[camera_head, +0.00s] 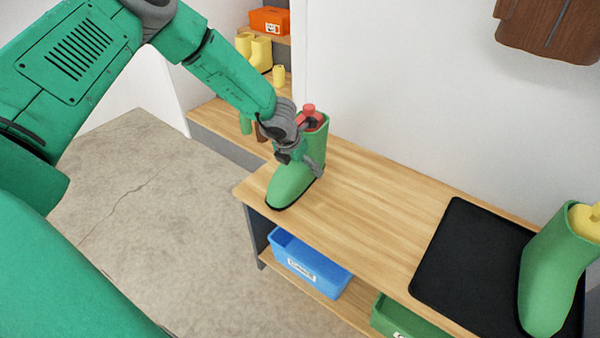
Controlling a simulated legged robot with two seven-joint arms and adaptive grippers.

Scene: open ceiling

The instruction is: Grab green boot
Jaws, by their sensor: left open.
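A green boot (292,183) stands upright near the left end of the wooden bench (365,210), its toe pointing to the front left. Something red shows at its top opening. My left gripper (302,160) is at the boot's shaft, in front of its upper part, with its fingers open. I cannot tell whether the fingers touch the boot. A second green boot (550,275) stands at the right edge on a black tray (460,245), with something yellow in its top. My right gripper is not in view.
A blue bin (308,268) and a green bin (395,318) sit on the shelf below the bench. Yellow boots (257,52) and an orange box (270,20) are on shelves behind. A brown item (550,25) hangs on the wall. The bench middle is clear.

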